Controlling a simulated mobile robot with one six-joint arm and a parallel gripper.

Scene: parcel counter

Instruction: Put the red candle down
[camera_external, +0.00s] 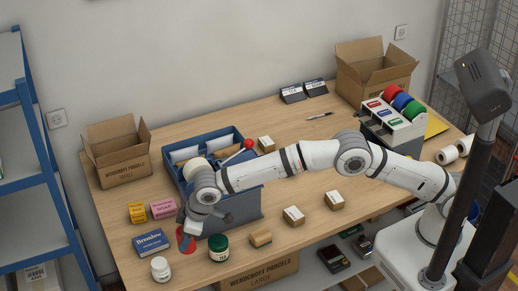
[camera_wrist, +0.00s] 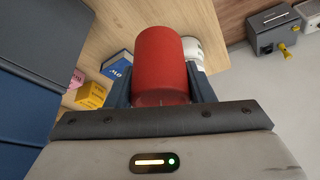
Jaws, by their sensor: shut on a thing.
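The red candle (camera_wrist: 160,62) is a plain red cylinder between the two fingers of my gripper (camera_wrist: 160,92) in the wrist view. My gripper (camera_external: 187,231) is shut on it. In the external view the candle (camera_external: 184,242) shows partly behind the fingers, near the front left part of the wooden table (camera_external: 290,230). It is beside the blue book-like box (camera_external: 151,241) and the green jar (camera_external: 218,247). I cannot tell whether its lower end touches the table.
A blue divided tray (camera_external: 240,205) stands behind my gripper. A tan parcel (camera_external: 260,239) lies to the right. The table's front edge is near.

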